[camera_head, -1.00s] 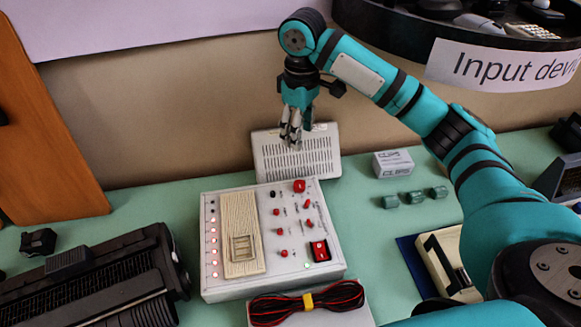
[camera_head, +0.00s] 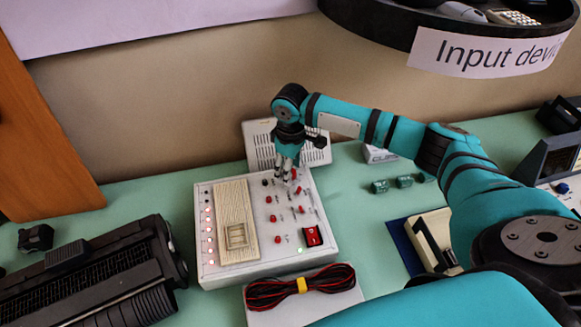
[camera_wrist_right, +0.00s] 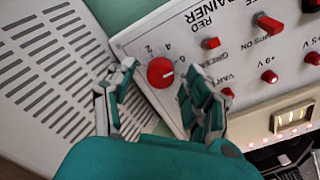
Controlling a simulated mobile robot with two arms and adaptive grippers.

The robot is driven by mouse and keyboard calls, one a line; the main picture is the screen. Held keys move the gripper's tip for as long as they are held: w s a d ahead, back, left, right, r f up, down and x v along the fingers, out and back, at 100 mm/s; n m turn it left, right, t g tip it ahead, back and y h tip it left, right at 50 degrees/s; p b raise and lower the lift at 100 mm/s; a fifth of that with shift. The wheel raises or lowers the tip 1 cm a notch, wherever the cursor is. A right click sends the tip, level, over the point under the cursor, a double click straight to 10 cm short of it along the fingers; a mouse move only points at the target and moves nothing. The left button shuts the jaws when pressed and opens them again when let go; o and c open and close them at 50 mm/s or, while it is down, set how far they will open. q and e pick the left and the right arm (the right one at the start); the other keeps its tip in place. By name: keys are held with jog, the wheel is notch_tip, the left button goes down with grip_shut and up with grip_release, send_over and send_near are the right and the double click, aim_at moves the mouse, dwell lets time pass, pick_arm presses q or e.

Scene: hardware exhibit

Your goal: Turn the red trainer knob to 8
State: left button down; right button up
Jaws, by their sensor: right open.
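The trainer (camera_head: 262,262) is a white box with a beige panel and several red knobs and switches. My right gripper (camera_head: 286,177) is open over the trainer's back right corner. In the wrist view its fingers stand on either side of the knob; contact cannot be told. My left gripper is not in view.
A grey slotted box (camera_head: 315,150) stands right behind the trainer. A red and black cable bundle (camera_head: 300,287) lies in front. A dark machine (camera_head: 95,275) is on the left. Small green blocks (camera_head: 404,181) and a white box (camera_head: 376,153) are to the right.

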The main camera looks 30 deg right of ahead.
jog(key=shift+f, duration=0.2)
grip_shut()
jog(key=shift+r+m+p, duration=0.2)
jog(key=shift+m+p, duration=0.1)
jog(key=shift+p, duration=0.45)
jog(key=m+p, duration=0.5)
jog(key=p, duration=0.3)
jog(key=shift+s+r+m+p, duration=0.1)
jog(key=shift+m+p, duration=0.25)
jog(key=shift+m, duration=0.05)
jog(key=shift+f+m+p, duration=0.2)
jog(key=shift+m+p, duration=1)
jog(key=shift+m, duration=0.1)
